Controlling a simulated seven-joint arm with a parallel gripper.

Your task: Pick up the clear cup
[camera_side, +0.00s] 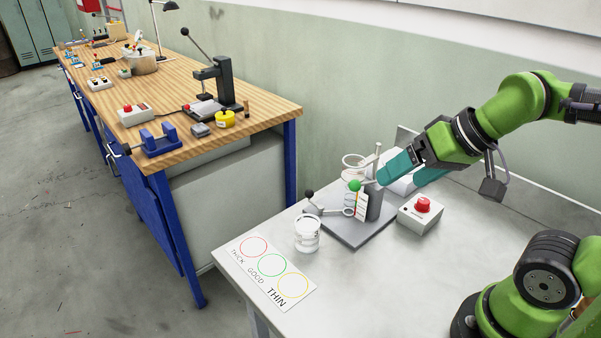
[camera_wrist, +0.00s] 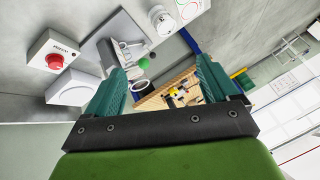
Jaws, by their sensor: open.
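The clear cup (camera_side: 307,234) stands upright on the grey table, beside the left edge of the dark base plate in the side view. A clear round vessel in the wrist view (camera_wrist: 163,20) near the plate looks like this cup. My gripper (camera_side: 407,175) is open, with teal fingers, up behind the gantry and well to the right of the cup. In the wrist view my gripper (camera_wrist: 160,82) has its fingers spread. I see nothing clearly held between them.
The nozzle gantry (camera_side: 374,205) with a green knob (camera_side: 355,186) stands on the base plate (camera_side: 352,236), between my gripper and the cup. A red-button box (camera_side: 421,213) is to its right. A THICK/GOOD/THIN card (camera_side: 265,269) lies front left. A wooden workbench (camera_side: 180,80) stands beyond.

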